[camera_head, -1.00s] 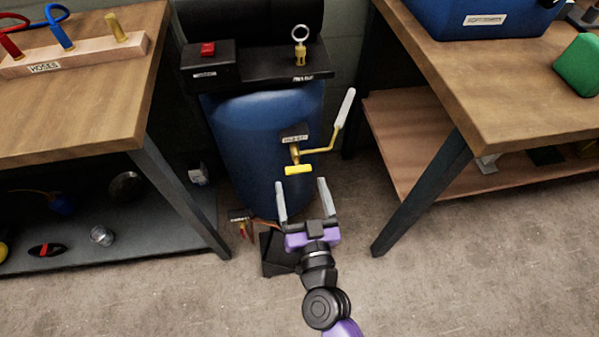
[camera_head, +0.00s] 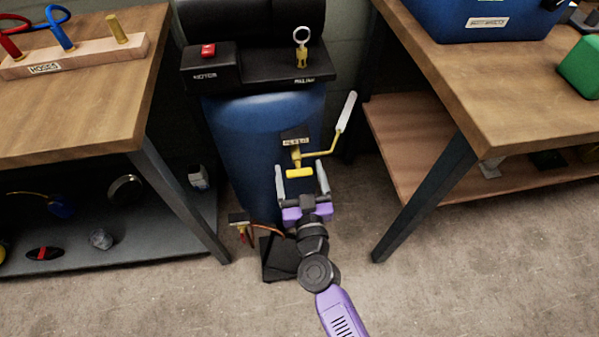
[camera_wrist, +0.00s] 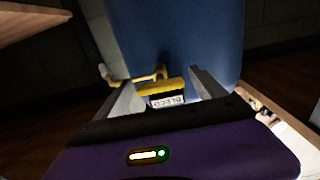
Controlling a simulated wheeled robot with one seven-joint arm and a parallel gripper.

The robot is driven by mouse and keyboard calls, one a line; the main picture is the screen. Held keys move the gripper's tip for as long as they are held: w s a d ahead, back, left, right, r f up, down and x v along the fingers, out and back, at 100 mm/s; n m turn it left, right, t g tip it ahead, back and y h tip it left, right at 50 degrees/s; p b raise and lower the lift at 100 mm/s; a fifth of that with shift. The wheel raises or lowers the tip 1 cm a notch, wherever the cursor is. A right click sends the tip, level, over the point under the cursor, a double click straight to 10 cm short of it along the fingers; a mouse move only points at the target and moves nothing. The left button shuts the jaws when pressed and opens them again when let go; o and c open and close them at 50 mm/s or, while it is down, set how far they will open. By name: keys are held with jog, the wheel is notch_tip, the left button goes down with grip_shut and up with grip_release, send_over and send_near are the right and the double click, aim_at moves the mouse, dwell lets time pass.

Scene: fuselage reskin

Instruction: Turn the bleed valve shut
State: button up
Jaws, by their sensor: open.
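The bleed valve (camera_head: 297,156) is a brass fitting low on the front of the blue tank (camera_head: 255,130), under a small white label (camera_head: 295,142). It has a yellow crossbar (camera_head: 299,173) and a bent yellow lever with a white grip (camera_head: 346,112) rising to the right. My gripper (camera_head: 301,172) is open, with its two grey fingers on either side of the yellow crossbar in the head view. In the wrist view the yellow crossbar (camera_wrist: 160,88) shows between the fingertips, with the label just below it. I cannot tell whether the fingers touch it.
A black shelf above the tank carries a box with a red switch (camera_head: 208,50) and a brass ring pull (camera_head: 302,45). Wooden benches stand at left (camera_head: 90,110) and right (camera_head: 480,110). A black pedal-like block (camera_head: 280,262) lies below; open floor is in front.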

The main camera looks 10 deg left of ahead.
jog(key=c, duration=1.4)
jog(key=shift+o, duration=0.2)
jog(key=shift+m, duration=0.4)
jog(key=m+p, duration=0.1)
jog(key=m, duration=0.2)
jog(key=shift+r+m, duration=0.1)
jog(key=shift+m, duration=0.3)
jog(key=m, duration=0.4)
jog(key=shift+m, duration=0.3)
jog(key=m, duration=0.4)
jog(key=shift+m, duration=2.2)
